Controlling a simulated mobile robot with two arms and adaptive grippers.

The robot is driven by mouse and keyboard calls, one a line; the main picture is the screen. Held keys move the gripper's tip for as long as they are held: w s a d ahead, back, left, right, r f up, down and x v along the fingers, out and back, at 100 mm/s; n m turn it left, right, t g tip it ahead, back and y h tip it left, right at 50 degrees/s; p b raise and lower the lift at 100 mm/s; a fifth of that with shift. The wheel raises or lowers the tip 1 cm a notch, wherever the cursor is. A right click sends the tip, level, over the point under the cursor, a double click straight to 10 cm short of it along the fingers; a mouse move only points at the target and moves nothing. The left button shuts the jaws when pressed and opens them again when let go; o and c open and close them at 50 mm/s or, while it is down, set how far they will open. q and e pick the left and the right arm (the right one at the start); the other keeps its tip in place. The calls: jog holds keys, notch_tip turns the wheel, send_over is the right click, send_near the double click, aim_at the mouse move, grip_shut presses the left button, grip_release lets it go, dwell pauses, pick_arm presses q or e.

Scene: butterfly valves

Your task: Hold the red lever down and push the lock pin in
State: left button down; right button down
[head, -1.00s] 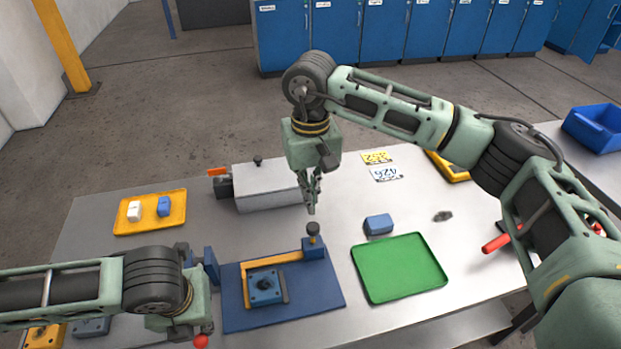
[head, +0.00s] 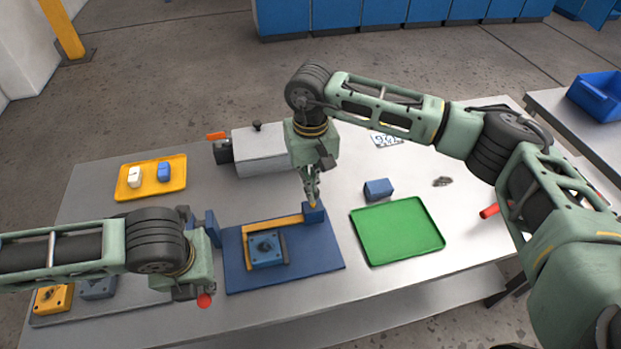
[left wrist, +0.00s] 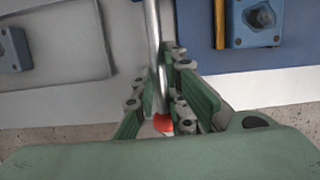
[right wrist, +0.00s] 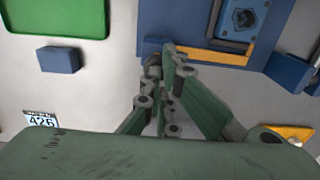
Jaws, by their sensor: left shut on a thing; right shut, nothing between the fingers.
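The red lever shows as a red ball (head: 204,300) at the table's front left; the left wrist view shows its silver rod (left wrist: 155,40) and red tip (left wrist: 162,124). My left gripper (head: 190,292) is shut on the lever, with the rod between its fingers (left wrist: 170,75). The lock pin stands in a small blue block (head: 315,216) at the back right corner of the blue plate (head: 315,268). My right gripper (head: 313,192) is shut and empty, pointing down right over the pin. Its fingers hide the pin's black knob; I cannot tell whether they touch it.
A blue valve body (head: 265,250) sits on the plate beside an orange bar (head: 275,225). A green tray (head: 400,258) and a blue block (head: 378,188) are to the right. A grey box (head: 262,155) stands behind. A yellow tray (head: 150,190) is at left.

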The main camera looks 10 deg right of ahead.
pick_arm(q)
jog(key=shift+s+f, duration=0.2)
jog(key=shift+s, duration=0.1)
pick_arm(e)
notch_tip(320, 180, down, 3)
jog(key=shift+r, duration=0.15)
pick_arm(q)
jog(key=shift+s, duration=0.1)
pick_arm(e)
jog(key=shift+s, duration=0.1)
jog(key=shift+f, duration=0.2)
notch_tip(320, 180, up, 15)
jog(key=shift+w+f, duration=0.2)
jog(key=shift+w, duration=0.05)
pick_arm(q)
jog(key=c, duration=2)
grip_release()
jog(key=o, duration=0.3)
jog(key=shift+r, duration=0.2)
pick_arm(e)
jog(key=shift+s+r, duration=0.1)
jog(key=shift+s, duration=0.1)
pick_arm(q)
jog(key=shift+w, duration=0.2)
pick_arm(e)
jog(key=shift+w, duration=0.1)
